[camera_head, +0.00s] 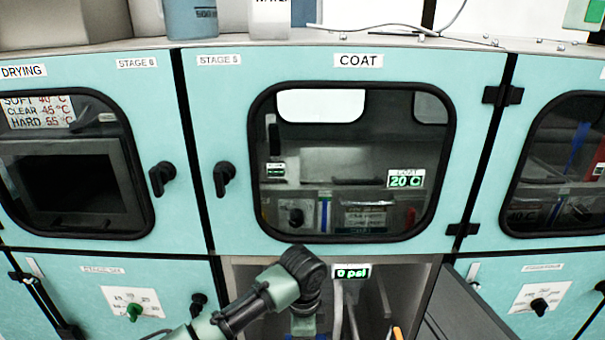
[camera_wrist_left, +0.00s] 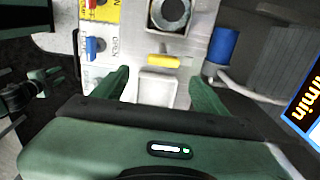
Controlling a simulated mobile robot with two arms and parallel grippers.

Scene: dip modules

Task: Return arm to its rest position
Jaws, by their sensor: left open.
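My left arm (camera_head: 275,290) comes in from the bottom left in the head view and bends down at a black joint in front of the open lower compartment under the COAT cabinet. Its gripper is mostly hidden below the joint. In the left wrist view the two green fingers of my left gripper (camera_wrist_left: 161,88) are spread apart. A pale block (camera_wrist_left: 157,86) shows between them, and I cannot tell whether either finger touches it. A yellow lever (camera_wrist_left: 163,61) lies just beyond the fingertips.
The COAT cabinet door (camera_head: 230,110) is shut. Below it are a 0 psi display (camera_head: 352,272) and a dark open door panel (camera_head: 455,312) at the right. The wrist view shows a blue cylinder (camera_wrist_left: 223,46), a blue valve handle (camera_wrist_left: 95,45) and a lit display (camera_wrist_left: 303,108) close by.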

